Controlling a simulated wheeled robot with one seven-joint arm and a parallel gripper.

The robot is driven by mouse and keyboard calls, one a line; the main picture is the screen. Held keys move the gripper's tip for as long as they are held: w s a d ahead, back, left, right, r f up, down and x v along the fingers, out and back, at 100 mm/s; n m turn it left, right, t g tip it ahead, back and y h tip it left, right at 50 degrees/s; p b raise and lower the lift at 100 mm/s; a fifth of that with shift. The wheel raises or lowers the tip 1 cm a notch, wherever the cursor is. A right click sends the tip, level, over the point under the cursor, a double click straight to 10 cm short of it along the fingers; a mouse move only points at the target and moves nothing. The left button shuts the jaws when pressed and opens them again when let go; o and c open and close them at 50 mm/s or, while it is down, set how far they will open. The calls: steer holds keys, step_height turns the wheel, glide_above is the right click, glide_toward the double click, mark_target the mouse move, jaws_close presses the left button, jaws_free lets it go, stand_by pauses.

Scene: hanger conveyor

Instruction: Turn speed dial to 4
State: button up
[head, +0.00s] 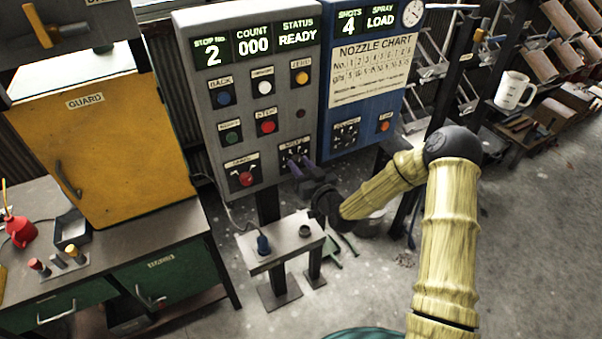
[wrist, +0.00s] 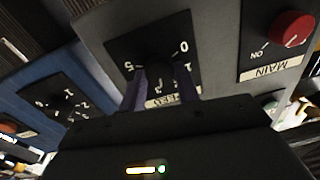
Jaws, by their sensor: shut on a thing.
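The speed dial (wrist: 158,74) is a dark knob on a black square plate with white numbers, low on the grey control panel (head: 204,98). The wrist view shows it upside down, with 0 and 1 on the right and 5 on the left. My gripper (head: 298,166) reaches the dial from the front right in the head view. In the wrist view its two purple fingers stand on either side of the knob, shut on it. The fingers and gripper body hide part of the knob and its label. I cannot tell which number the dial points to.
The red main knob (head: 246,178) sits left of the dial. Several coloured buttons are above it. A blue panel (head: 362,58) with another dial (head: 345,135) and an orange button (head: 385,126) adjoins on the right. A small grey stand (head: 283,243) is below the panel.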

steer(key=m+b, duration=0.2)
steer(key=m, duration=0.1)
steer(key=m+b, duration=0.1)
steer(key=shift+d+f+m, duration=0.1)
steer(key=shift+f+m, duration=0.15)
steer(key=shift+m, duration=0.15)
steer(key=m+b, duration=0.1)
steer(key=m, duration=0.1)
steer(key=m+b, duration=0.1)
steer(key=m, duration=0.2)
steer(key=shift+r+m+t+h+b, duration=0.1)
steer(key=shift+m+t+h+b, duration=0.2)
steer(key=shift+t, duration=0.1)
steer(key=o, duration=1)
steer(key=shift+c, duration=0.2)
steer(key=r+p+v, duration=0.1)
steer(key=p+v, duration=0.6)
steer(key=v, duration=1)
steer(key=shift+d+f, duration=0.2)
steer(key=shift+f, duration=0.25)
